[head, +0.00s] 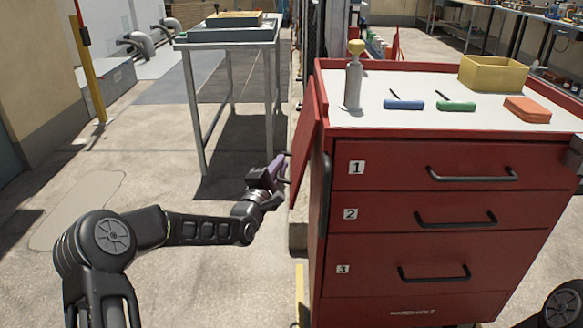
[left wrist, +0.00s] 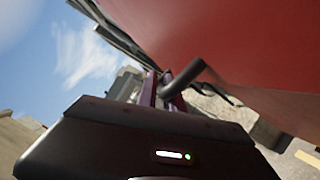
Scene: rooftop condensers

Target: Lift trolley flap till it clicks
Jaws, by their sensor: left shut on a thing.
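The red trolley (head: 431,214) stands at the right with three numbered drawers. Its red flap (head: 307,135) is on the left side, seen nearly edge-on; it slopes down and outward, with its lower edge apart from the trolley's side. My left gripper (head: 279,172), with purple fingers, is shut on the flap's dark handle at the outer face. In the left wrist view the dark handle (left wrist: 186,76) runs to the fingers (left wrist: 160,92), and the flap's red face (left wrist: 240,45) fills the upper right. The flap's hinge and support are hidden. My right gripper is not in view.
On the trolley top are a grey bottle with a yellow cap (head: 353,77), blue (head: 404,104) and green (head: 455,105) tools, an orange block (head: 527,109) and a yellow bin (head: 494,73). A metal table (head: 191,105) stands behind my left gripper. Floor to the left is clear.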

